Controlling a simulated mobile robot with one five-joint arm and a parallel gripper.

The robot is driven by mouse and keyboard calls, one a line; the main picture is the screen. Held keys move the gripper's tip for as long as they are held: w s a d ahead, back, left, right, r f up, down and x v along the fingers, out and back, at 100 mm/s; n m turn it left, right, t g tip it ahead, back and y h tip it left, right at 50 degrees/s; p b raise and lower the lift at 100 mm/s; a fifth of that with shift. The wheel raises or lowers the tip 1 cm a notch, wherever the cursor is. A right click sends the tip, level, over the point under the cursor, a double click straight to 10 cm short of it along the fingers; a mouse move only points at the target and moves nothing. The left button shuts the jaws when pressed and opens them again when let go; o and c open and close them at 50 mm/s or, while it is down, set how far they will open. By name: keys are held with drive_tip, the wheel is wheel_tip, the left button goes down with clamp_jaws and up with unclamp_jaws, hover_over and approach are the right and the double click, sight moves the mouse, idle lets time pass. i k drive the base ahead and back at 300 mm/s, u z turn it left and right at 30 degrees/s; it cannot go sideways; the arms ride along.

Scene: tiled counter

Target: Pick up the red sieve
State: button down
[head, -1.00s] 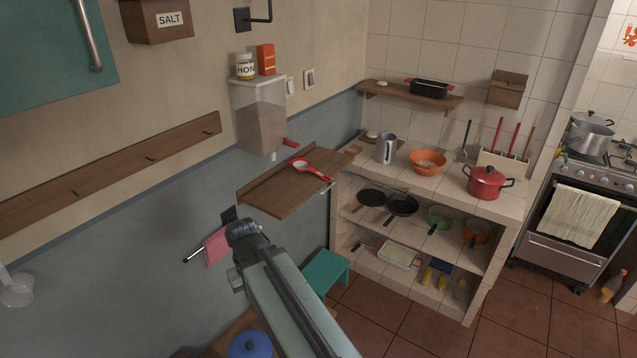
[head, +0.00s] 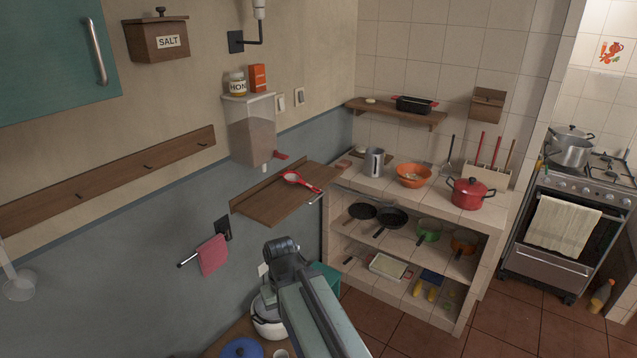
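The red sieve (head: 300,181) lies on a small brown wooden wall shelf (head: 262,209), its round bowl to the left and its handle pointing right toward the shelf's front edge. My arm reaches up from the bottom of the head view and ends below the shelf, well apart from the sieve. My gripper (head: 281,246) is seen small and from behind, so its fingers cannot be made out.
A clear dispenser with a red tap (head: 250,130) hangs above the shelf. A tiled counter (head: 400,190) to the right carries a metal jug (head: 374,163), an orange bowl (head: 413,175) and a red pot (head: 468,193). A white pot (head: 267,320) stands below my arm.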

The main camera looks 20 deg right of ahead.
sight(301, 183)
drive_tip(key=z, duration=0.5)
drive_tip(key=i, duration=1.05)
drive_tip(key=u, duration=2.75)
drive_tip(key=k, duration=1.85)
drive_tip(key=z, duration=1)
drive_tip(key=i, duration=0.1)
drive_tip(key=u, duration=0.4)
